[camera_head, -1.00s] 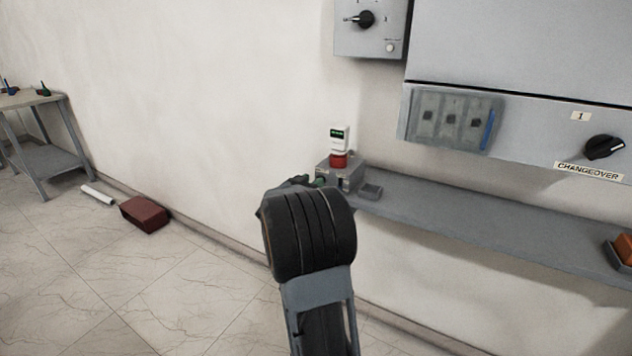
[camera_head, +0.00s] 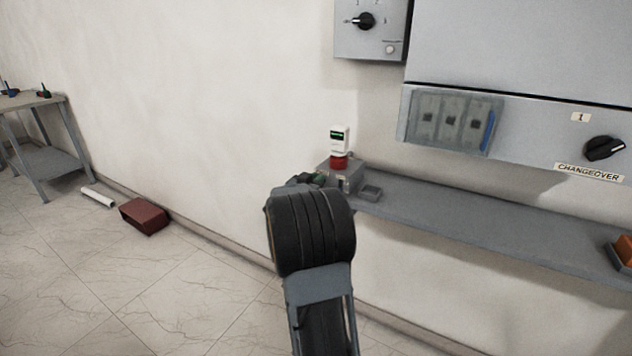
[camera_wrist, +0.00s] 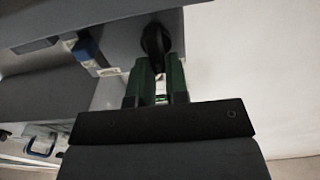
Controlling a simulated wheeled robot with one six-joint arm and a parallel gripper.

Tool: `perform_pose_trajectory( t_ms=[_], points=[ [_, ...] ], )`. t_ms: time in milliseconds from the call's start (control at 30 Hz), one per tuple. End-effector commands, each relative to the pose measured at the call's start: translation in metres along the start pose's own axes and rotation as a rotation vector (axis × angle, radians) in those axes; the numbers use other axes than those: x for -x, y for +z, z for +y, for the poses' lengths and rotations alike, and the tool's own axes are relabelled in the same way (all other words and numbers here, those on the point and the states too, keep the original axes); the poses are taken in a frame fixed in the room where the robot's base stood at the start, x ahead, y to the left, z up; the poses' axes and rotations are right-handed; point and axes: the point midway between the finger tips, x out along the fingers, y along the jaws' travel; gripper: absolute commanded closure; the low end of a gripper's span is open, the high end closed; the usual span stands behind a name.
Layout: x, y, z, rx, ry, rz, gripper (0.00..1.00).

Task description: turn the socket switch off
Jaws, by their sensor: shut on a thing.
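The knob itself is hidden there.
Grey cabinets with a CHANGEOVER knob (camera_head: 604,148) hang above. A red-brown block (camera_head: 144,216) lies on the open floor at left.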

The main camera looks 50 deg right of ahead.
Motion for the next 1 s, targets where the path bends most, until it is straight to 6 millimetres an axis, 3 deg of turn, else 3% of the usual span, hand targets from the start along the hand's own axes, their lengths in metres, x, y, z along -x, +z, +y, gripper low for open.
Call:
perform_pose_trajectory(
  t_ms=[467,1000],
  points=[
    [0.0001,-0.0037,-0.0009,0.052,0.001,-0.001,1.00],
    [0.0004,-0.0041,-0.0093,0.507,-0.002,-0.002,1.00]
  ],
)
